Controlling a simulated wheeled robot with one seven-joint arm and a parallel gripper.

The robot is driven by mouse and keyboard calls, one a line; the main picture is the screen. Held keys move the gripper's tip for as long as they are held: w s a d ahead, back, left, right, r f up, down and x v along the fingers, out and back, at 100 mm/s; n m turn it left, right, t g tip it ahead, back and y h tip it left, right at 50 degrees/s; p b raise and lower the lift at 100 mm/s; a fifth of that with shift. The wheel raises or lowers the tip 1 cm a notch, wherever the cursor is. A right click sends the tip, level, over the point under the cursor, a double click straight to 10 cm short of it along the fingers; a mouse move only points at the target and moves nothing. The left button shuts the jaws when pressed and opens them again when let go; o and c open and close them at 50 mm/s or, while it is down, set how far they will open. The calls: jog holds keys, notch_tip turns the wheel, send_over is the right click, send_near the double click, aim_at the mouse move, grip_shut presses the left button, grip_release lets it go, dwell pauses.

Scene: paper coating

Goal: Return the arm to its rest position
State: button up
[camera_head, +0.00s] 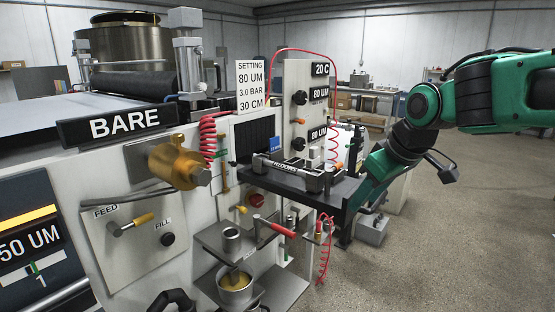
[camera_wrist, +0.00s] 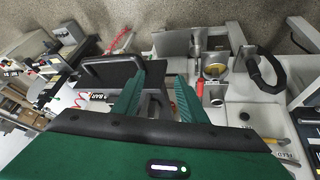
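My green arm (camera_head: 425,105) reaches in from the right in the head view and bends down behind a dark shelf on the machine's right end. My gripper is hidden behind that shelf in the head view. In the wrist view, my gripper (camera_wrist: 159,82) shows two green fingers spread apart with nothing seen held between them. Beyond the fingers are a dark tray-like part (camera_wrist: 112,72) and parts of the machine; I cannot tell if the fingers touch any of it.
The coating machine (camera_head: 205,225) fills the left and middle, with a brass valve (camera_head: 178,165) and a "BARE" sign (camera_head: 118,124). The dark shelf (camera_head: 300,184) juts out close to my arm. A red coiled hose (camera_head: 326,250) hangs below it. Open floor (camera_head: 470,220) lies right.

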jog(key=s+d+f+m+g+h, duration=0.1)
jog(key=s+d+f+m, duration=0.25)
jog(key=s+d, duration=0.35)
jog(key=s+d+f+m+g+h, duration=0.1)
jog(key=s+d+f+m+g, duration=0.15)
jog(key=s+d+f, duration=0.4)
jog(key=s+d+f+m+g, duration=0.1)
jog(key=s+d+m, duration=0.2)
jog(key=s, duration=0.4)
jog(key=s+d+f+m+g, duration=0.1)
jog(key=s+d+f+m, duration=0.1)
jog(key=s+d+m, duration=0.2)
jog(key=s, duration=0.3)
jog(key=shift+d+f, duration=0.2)
jog(key=shift+d, duration=0.05)
jog(key=shift+w+f, duration=0.25)
jog(key=shift+w, duration=0.4)
